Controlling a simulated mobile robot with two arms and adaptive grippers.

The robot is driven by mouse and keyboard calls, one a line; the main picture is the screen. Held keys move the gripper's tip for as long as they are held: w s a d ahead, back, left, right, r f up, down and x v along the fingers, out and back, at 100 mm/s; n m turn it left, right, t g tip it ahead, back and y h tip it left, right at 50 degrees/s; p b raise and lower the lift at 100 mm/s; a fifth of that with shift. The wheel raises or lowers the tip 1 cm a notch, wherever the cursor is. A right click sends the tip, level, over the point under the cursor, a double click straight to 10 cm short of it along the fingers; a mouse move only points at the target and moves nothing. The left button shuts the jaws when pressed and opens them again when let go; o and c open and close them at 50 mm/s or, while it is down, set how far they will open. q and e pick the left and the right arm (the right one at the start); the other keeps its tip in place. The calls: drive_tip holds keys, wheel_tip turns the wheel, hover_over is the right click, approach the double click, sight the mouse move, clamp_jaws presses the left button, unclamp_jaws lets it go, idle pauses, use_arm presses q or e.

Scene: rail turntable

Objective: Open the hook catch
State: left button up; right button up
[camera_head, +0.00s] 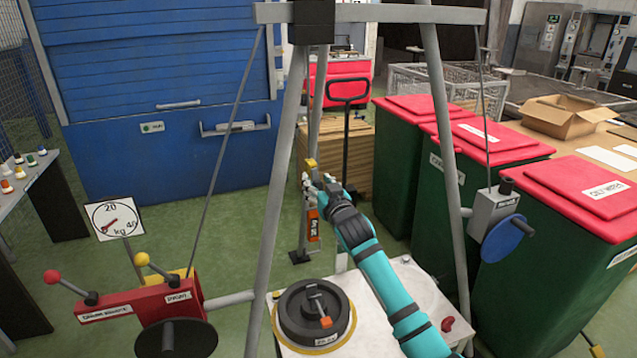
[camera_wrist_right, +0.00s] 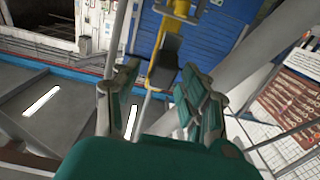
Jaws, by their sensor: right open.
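A yellow fitting (camera_head: 311,163), which may be the hook or its catch, hangs within the grey tripod frame in the head view. An orange labelled part (camera_head: 313,226) hangs just below it. My right gripper (camera_head: 318,183) is at the fitting, its teal arm reaching up from the lower right and partly hiding it. In the right wrist view, the yellow fitting (camera_wrist_right: 181,12) and a dark grey block (camera_wrist_right: 165,62) show beyond and between the spread fingers of my right gripper (camera_wrist_right: 160,92). I cannot tell whether the fingers touch them. My left gripper is out of view.
A black round weight (camera_head: 300,325) with an orange-tipped handle rests on a white platform (camera_head: 410,285) below. Tripod legs (camera_head: 442,130) flank my arm. A red lever box (camera_head: 140,302) stands left, a grey crank box (camera_head: 492,212) right. Green bins (camera_head: 400,165) line the right side.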

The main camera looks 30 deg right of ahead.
clamp_jaws()
idle(0.3)
